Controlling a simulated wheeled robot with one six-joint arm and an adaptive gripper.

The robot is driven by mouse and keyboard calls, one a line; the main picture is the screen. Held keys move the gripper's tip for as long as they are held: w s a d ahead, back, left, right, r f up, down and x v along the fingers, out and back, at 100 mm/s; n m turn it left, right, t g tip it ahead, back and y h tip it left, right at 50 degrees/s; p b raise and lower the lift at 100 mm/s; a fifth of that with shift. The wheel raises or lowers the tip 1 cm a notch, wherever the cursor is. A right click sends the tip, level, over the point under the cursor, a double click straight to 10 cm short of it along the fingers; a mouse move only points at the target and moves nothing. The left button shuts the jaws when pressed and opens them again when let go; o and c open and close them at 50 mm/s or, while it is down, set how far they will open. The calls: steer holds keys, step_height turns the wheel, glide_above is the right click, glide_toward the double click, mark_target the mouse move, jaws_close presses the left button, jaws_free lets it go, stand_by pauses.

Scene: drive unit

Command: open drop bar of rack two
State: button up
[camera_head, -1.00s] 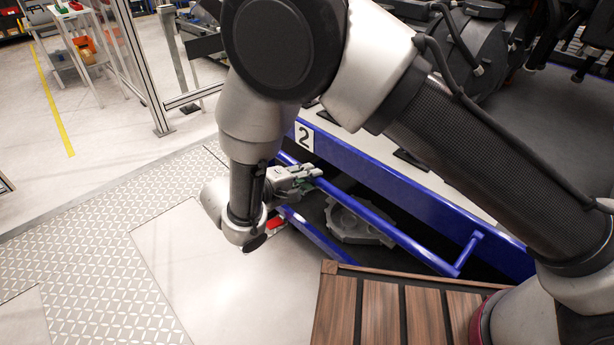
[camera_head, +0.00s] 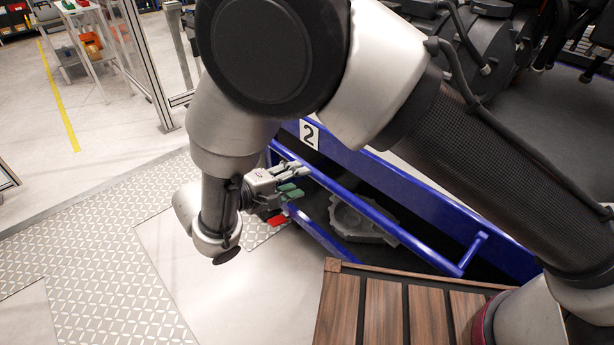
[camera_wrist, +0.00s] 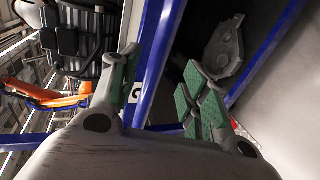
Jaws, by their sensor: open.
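Rack two bears a white plate with a "2" (camera_head: 309,133) on its blue rail. The drop bar is the long blue bar (camera_head: 375,212) slanting across the rack's front, with a short peg near its right end. My gripper (camera_head: 290,181) is at the bar's left part, with its fingers spread and green pads showing. In the wrist view the open fingers (camera_wrist: 160,90) lie on either side of the blue bar (camera_wrist: 158,50). I cannot tell whether they touch it. Nothing is held. My arm hides part of the rail.
A grey cast part (camera_head: 358,220) lies inside the rack behind the bar. A lower blue rail (camera_head: 322,232) and a red piece (camera_head: 277,220) are below my gripper. A wooden slatted surface (camera_head: 390,315) is at the front. Open floor (camera_head: 200,275) is at the left.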

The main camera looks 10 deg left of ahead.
steer(key=v, duration=0.5)
steer(key=shift+s+a, duration=0.15)
steer(key=shift+s, duration=0.05)
